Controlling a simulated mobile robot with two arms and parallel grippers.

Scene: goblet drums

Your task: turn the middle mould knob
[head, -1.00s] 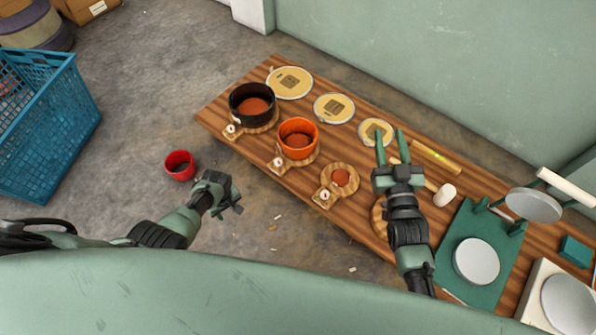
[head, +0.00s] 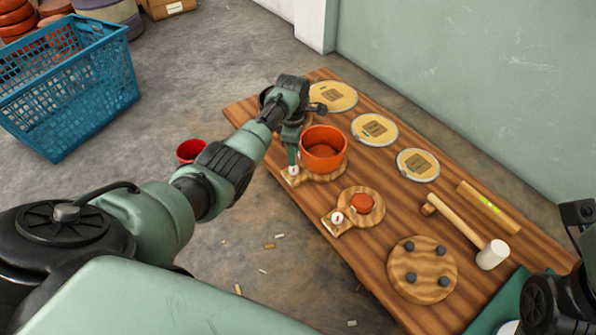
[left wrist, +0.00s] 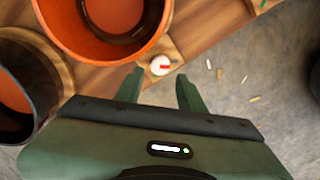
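The middle mould is a wooden base holding an orange drum shell (head: 323,150). Its knob (head: 293,170) is a small white disc with a red mark on a tab at the base's front left. In the left wrist view the knob (left wrist: 161,65) lies just beyond and between my fingertips. My left gripper (head: 292,156) points down at the knob, its fingers apart and empty. The left wrist view also shows the gripper (left wrist: 160,80) open. I cannot tell whether a fingertip touches the tab. My right gripper's fingers are out of view.
A small mould (head: 361,203) with its own knob (head: 337,217) sits in front. The black shell (left wrist: 15,105) is close beside my left gripper. Round drumheads (head: 374,129), a mallet (head: 491,254) and a pegged disc (head: 424,268) lie on the table. A red cup (head: 190,150) stands on the floor.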

